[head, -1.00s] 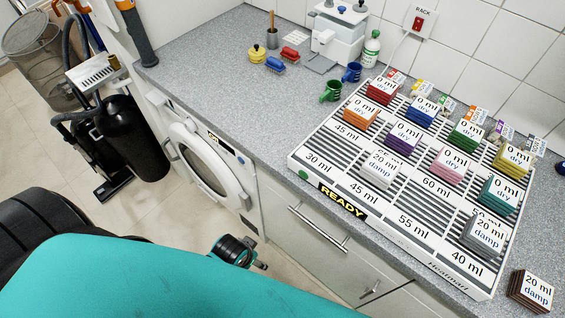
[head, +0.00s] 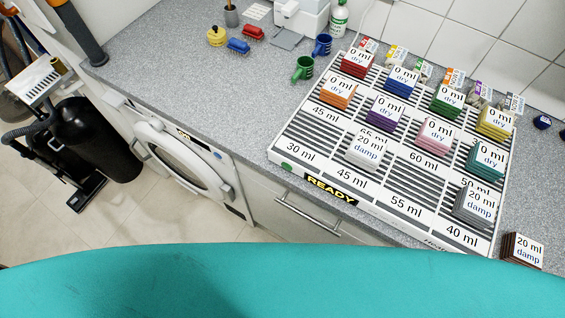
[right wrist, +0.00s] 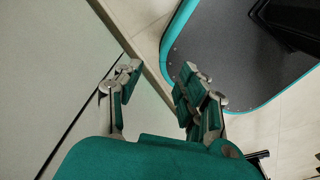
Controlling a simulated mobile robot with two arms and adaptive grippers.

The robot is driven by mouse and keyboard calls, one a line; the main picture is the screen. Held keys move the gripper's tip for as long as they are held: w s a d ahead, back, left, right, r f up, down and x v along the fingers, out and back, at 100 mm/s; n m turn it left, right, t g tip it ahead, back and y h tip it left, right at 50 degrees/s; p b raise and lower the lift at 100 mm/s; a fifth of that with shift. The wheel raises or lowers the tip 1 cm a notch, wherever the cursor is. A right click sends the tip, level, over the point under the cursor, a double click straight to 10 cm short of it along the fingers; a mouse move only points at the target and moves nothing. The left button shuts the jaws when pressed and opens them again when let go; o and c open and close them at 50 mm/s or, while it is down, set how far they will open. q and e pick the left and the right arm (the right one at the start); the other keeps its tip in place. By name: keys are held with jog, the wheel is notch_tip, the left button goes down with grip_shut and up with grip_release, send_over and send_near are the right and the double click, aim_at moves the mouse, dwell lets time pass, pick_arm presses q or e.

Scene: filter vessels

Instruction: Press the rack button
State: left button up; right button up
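The white rack (head: 284,154) lies on the counter, carrying several coloured blocks labelled in ml. A round green spot (head: 287,167) sits at its front left corner, beside a black READY display (head: 331,190) with yellow letters. The red wall switch under the RACK sign is outside the head view now; a pale cable (head: 371,14) runs up the tiles there. My right gripper (right wrist: 160,88) shows in the right wrist view, fingers apart and nothing between them, beside a pale panel and above the floor. My left gripper is not in view.
A brown block (head: 522,249) labelled 20 ml damp stands right of the rack. A washing machine (head: 180,165) and drawers are below the counter.

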jog(key=shift+s+d, duration=0.1)
jog(key=shift+d, duration=0.15)
